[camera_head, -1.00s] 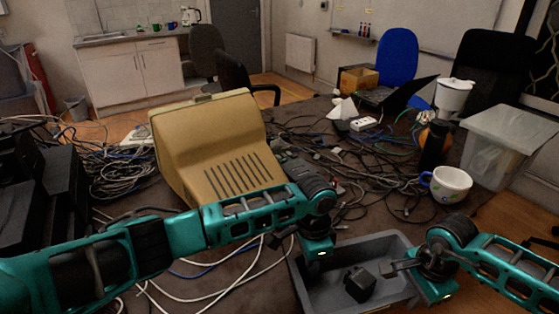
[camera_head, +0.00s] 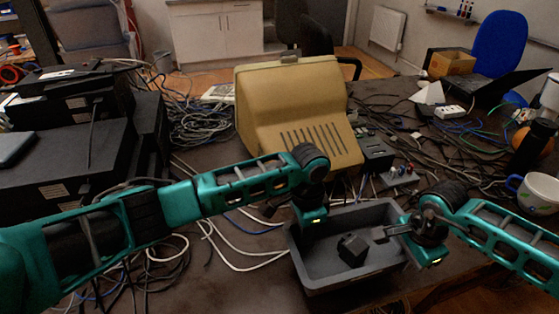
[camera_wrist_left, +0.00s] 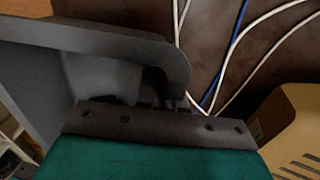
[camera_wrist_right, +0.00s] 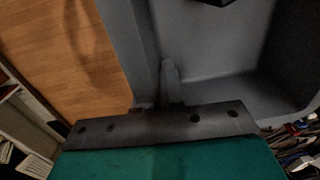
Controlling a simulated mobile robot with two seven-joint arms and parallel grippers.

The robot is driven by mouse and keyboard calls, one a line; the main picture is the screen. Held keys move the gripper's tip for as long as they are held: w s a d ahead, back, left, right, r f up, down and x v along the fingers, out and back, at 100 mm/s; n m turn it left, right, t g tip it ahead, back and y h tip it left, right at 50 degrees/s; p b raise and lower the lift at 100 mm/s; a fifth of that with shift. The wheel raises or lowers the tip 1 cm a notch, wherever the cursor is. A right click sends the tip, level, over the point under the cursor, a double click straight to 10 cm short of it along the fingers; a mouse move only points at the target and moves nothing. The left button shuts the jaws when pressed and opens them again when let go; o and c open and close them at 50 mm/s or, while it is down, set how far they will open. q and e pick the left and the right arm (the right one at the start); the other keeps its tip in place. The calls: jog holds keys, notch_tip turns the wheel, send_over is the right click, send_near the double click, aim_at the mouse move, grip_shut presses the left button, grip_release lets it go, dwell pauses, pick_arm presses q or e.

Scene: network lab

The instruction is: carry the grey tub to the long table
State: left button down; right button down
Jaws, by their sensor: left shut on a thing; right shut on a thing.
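The grey tub (camera_head: 322,272) is at the lower middle of the head view, with a small black block (camera_head: 352,250) inside it. My left gripper (camera_head: 308,228) is shut on the tub's left wall; the tub's rim (camera_wrist_left: 95,42) fills the upper left of the left wrist view. My right gripper (camera_head: 388,234) is shut on the tub's right wall, and the tub's inside (camera_wrist_right: 210,50) shows in the right wrist view. The tub looks roughly level. The head view does not clearly show whether its base touches the dark table (camera_head: 230,265).
A beige monitor (camera_head: 295,105) stands behind the tub. Black boxes (camera_head: 65,150) are stacked at the left. Loose cables (camera_head: 215,235) lie left of the tub. A white mug (camera_head: 538,192) is at the right. Wooden floor (camera_wrist_right: 70,60) shows beside the tub.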

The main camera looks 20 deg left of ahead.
aim_at(393, 281)
pick_arm(q)
jog(key=shift+f, duration=0.1)
pick_arm(e)
jog(key=shift+f, duration=0.15)
